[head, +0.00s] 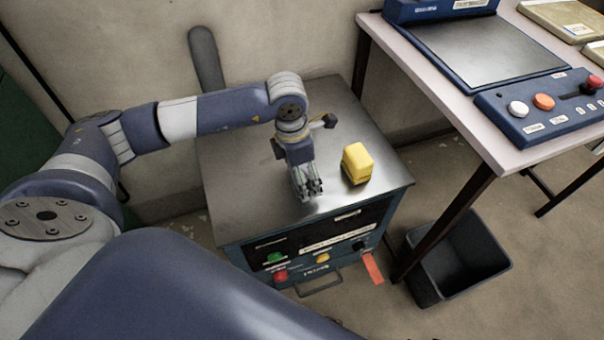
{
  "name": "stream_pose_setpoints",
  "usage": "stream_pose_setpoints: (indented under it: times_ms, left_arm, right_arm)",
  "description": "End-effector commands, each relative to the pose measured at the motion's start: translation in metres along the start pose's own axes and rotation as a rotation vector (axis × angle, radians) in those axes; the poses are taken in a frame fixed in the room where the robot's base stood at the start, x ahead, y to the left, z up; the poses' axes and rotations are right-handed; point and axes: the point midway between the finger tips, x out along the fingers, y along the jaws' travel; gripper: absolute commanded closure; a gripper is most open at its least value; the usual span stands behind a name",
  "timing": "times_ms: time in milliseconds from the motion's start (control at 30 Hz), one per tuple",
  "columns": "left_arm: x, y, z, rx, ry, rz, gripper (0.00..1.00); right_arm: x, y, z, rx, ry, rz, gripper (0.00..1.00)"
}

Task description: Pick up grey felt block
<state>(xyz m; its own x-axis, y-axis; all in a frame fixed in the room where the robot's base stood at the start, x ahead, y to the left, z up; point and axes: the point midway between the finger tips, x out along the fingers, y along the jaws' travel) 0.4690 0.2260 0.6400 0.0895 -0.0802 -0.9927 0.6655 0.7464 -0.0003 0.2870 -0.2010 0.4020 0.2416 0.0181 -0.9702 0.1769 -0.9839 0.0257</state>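My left gripper (308,190) points down over the metal top of a blue cabinet (240,205), near its front edge. Its fingers look close together, but they are too small and overlapped to show whether they are open or shut, or whether anything is between them. I cannot make out a grey felt block; it may be hidden by the gripper or arm. A yellow block (357,163) with a rounded top stands on the cabinet, just right of the gripper and apart from it. My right gripper is not in view.
A pale table (450,105) stands at the right, with a blue-framed panel (487,48) and a button box (545,104). A dark bin (462,262) sits on the floor below. The cabinet front has coloured buttons and a handle. Its top is clear left of the gripper.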

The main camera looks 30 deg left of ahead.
Motion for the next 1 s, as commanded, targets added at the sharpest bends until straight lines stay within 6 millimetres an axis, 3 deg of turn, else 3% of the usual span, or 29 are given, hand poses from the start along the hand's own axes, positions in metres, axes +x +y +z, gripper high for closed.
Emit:
stream_pose_setpoints:
  times_ms: [100, 133, 333, 767, 1000]
  left_arm:
    - [-0.001, 0.0, 0.0, 0.0, 0.0, 0.0, 0.14]
    - [-0.001, 0.0, 0.0, 0.0, 0.0, 0.0, 0.19]
    - [-0.001, 0.0, 0.0, 0.0, 0.0, 0.0, 0.61]
    - [-0.005, 0.0, 0.001, 0.0, 0.0, 0.0, 0.62]
    - [-0.032, 0.001, 0.005, -0.001, -0.003, 0.001, 0.62]
  right_arm:
    - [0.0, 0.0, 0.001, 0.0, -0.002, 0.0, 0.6]
    - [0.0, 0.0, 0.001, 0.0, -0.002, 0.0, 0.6]
    - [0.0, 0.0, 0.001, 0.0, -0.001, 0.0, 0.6]
    - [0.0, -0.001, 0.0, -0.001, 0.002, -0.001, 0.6]
    - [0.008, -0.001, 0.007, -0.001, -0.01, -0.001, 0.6]
